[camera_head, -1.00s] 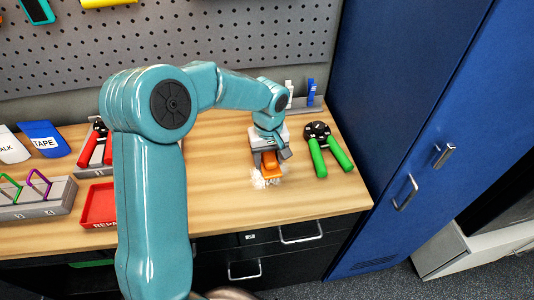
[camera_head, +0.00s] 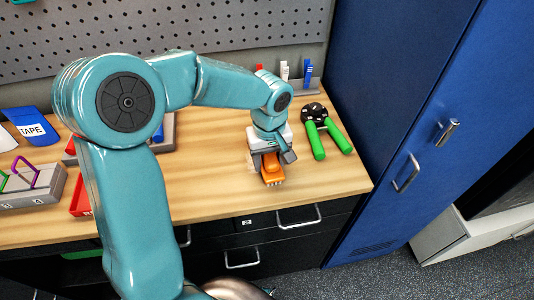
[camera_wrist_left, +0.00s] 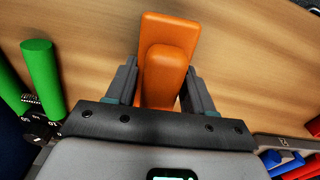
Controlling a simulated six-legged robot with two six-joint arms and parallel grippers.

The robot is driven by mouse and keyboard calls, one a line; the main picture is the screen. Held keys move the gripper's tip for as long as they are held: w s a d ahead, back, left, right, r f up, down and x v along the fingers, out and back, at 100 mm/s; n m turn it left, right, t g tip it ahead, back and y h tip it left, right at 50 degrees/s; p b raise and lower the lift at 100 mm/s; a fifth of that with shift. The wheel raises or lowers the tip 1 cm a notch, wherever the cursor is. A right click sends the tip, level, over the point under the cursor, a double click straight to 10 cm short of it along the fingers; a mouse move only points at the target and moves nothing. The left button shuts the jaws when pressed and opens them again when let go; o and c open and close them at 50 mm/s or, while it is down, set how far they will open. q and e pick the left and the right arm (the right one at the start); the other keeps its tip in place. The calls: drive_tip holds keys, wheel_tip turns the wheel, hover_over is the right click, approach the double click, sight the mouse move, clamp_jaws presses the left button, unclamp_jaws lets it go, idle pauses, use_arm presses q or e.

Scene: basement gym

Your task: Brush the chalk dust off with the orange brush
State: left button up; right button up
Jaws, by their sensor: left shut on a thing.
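The orange brush (camera_head: 272,170) is upright on the wooden workbench, close to its front edge. My left gripper (camera_head: 270,158) is shut on the brush from above. In the left wrist view, the fingers of the left gripper (camera_wrist_left: 160,85) lie on both sides of the orange brush (camera_wrist_left: 168,50). A faint whitish patch of chalk dust (camera_head: 251,161) shows on the wood just left of the gripper. The brush and gripper hide part of the wood there, so I cannot tell how much dust lies underneath. My right gripper is not in view.
A green-handled tool (camera_head: 325,135) lies close to the right of my gripper. A grey holder with upright pens (camera_head: 306,84) stands behind. A blue cabinet (camera_head: 390,110) borders the bench at right. Bare wood (camera_head: 210,180) is free to the left.

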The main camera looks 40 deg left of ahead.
use_arm(q)
drive_tip(key=shift+s+d+f, duration=0.1)
drive_tip(key=shift+s+d, duration=0.15)
drive_tip(key=shift+s, duration=0.05)
drive_tip(key=shift+s+a, duration=0.75)
drive_tip(key=shift+s, duration=0.05)
drive_tip(key=shift+w+a+r, duration=0.2)
drive_tip(key=shift+w+a, duration=0.55)
drive_tip(key=shift+w+a+f+p, duration=0.1)
drive_tip(key=shift+w+a+p, duration=0.3)
drive_tip(key=shift+w+a, duration=0.45)
drive_tip(key=shift+w+a+p, duration=0.35)
drive_tip(key=shift+w+a, duration=0.3)
drive_tip(key=shift+a, duration=0.3)
drive_tip(key=shift+w+a+p, duration=0.65)
drive_tip(key=shift+w+a, duration=0.45)
drive_tip(key=shift+a, duration=0.2)
drive_tip(key=shift+w+a+p, duration=0.7)
drive_tip(key=shift+w+a, duration=0.1)
drive_tip(key=shift+a, duration=0.1)
drive_tip(key=shift+w+a, duration=0.35)
drive_tip(key=shift+a, duration=0.05)
